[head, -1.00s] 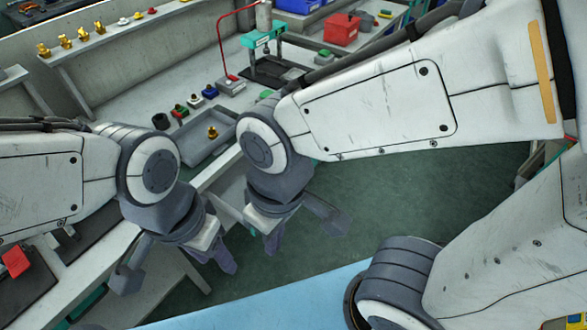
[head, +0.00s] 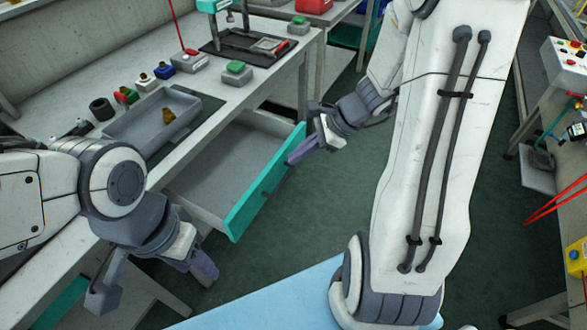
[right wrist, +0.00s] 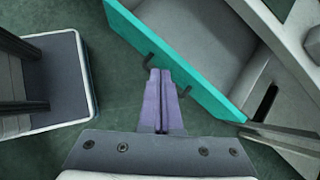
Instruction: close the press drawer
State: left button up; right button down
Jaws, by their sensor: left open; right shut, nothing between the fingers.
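The press drawer (head: 240,150) stands pulled out from under the bench; its grey inside looks empty. Its teal front (head: 265,185) faces right and also fills the upper part of the right wrist view (right wrist: 180,62). My right gripper (head: 292,157) is shut and empty at the outer side of that front. In the right wrist view its purple fingertips (right wrist: 160,73) overlap the dark handle (right wrist: 149,62); I cannot tell whether they touch. My left gripper (head: 195,268) is open and empty, near the bench front, left of and below the drawer.
The bench carries a grey tray (head: 150,120) with a brass part, a green button box (head: 236,72) and the teal press (head: 213,5). A pale blue surface (head: 280,295) lies at the front. Green floor is free right of the drawer. A control-panel table (head: 560,65) stands far right.

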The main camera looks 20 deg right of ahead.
jog(key=w+d+f+m+t+h+b, duration=0.1)
jog(key=d+f+m+t+b, duration=0.2)
jog(key=d+f+m, duration=0.6)
pick_arm(q)
notch_tip(320, 180, down, 7)
jog(key=b, duration=0.2)
pick_arm(e)
jog(key=w+a+f+n, duration=0.1)
jog(key=w+a+f, duration=0.3)
jog(key=w, duration=0.4)
jog(key=shift+w+a+f, duration=0.3)
jog(key=shift+w+f, duration=0.05)
jog(key=shift+w, duration=0.05)
